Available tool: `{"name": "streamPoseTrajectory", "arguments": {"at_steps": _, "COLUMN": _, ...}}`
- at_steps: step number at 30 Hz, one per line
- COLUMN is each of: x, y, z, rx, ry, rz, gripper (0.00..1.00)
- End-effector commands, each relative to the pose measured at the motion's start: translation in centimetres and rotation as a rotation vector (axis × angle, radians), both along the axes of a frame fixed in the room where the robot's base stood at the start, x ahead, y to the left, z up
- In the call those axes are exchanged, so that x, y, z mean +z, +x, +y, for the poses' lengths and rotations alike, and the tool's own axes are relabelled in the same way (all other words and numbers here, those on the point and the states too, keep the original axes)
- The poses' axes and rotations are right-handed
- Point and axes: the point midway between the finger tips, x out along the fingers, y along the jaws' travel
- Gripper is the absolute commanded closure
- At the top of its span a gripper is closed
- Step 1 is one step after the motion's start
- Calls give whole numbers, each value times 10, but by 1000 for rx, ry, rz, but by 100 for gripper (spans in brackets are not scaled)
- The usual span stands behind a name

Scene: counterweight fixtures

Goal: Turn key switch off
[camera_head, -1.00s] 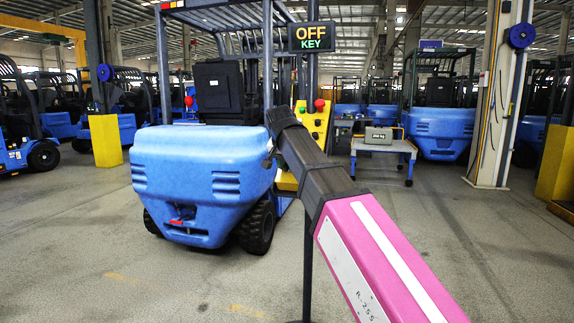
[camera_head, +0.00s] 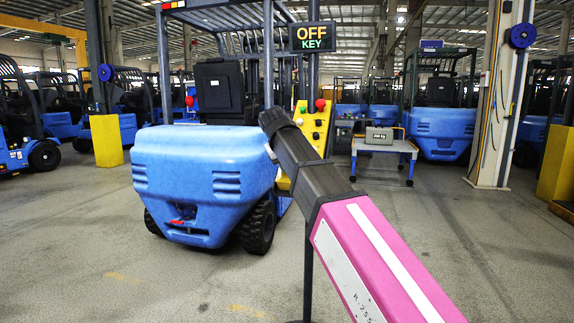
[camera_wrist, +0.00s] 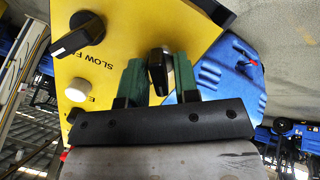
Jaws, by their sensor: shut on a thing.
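The key switch (camera_wrist: 160,68) is a dark key with a silver collar at the edge of a yellow control panel (camera_wrist: 112,60) in the wrist view. My gripper (camera_wrist: 158,76) has green fingers, one on each side of the key, shut on it. In the head view the yellow panel (camera_head: 318,125) stands beside the blue forklift (camera_head: 205,165). My arm's black end section reaches up toward the panel there and hides the key and the fingers. A sign (camera_head: 312,37) above the panel reads "OFF KEY".
A black rotary knob (camera_wrist: 78,36) and a white button (camera_wrist: 78,90) sit on the panel to the left of the fingers. A red button (camera_head: 320,104) tops the panel. A grey cart (camera_head: 384,146) stands behind at right. The floor at front left is open.

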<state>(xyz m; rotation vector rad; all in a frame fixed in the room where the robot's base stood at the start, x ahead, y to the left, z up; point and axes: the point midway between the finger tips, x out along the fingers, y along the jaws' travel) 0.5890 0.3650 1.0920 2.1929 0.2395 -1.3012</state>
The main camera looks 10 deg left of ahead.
Motion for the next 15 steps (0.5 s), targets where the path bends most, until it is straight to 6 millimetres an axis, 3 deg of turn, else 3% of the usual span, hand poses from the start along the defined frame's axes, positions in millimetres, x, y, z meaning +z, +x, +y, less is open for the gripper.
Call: {"name": "streamPoseTrajectory", "arguments": {"at_steps": 15, "x": 0, "y": 0, "z": 1, "rx": 38, "ry": -27, "rz": 2, "gripper": 95}}
